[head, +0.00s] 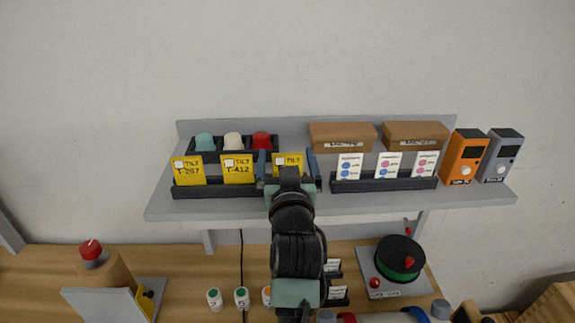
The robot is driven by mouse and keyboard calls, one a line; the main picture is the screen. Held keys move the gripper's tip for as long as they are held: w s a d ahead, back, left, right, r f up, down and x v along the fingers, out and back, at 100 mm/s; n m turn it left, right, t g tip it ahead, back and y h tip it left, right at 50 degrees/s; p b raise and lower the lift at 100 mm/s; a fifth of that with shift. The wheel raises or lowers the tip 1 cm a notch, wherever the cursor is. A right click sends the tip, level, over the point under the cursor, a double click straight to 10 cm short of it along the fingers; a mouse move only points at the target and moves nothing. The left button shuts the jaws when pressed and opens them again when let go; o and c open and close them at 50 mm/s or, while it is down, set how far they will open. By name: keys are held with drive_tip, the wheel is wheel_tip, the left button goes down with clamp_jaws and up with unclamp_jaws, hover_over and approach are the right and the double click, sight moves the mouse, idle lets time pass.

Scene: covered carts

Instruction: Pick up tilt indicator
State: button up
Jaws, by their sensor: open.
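Three yellow tilt indicators stand in a dark rack (205,190) on the left part of the grey shelf. The left one (188,171) reads T-207 and the middle one (239,170) reads T-412. The right one (289,161) reads TILT, and its lower part is hidden by my arm. My gripper (287,157) is open at the right indicator, with one finger to its left and one to its right. I cannot tell whether the fingers touch it.
Behind the indicators is a dark tray with teal, cream and red caps (233,140). White cards (390,166) in a rack, brown boxes (343,134), an orange meter (464,157) and a grey meter (501,156) fill the shelf's right. Bottles and a spool (400,258) stand below.

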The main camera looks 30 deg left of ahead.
drive_tip(key=c, duration=1.3)
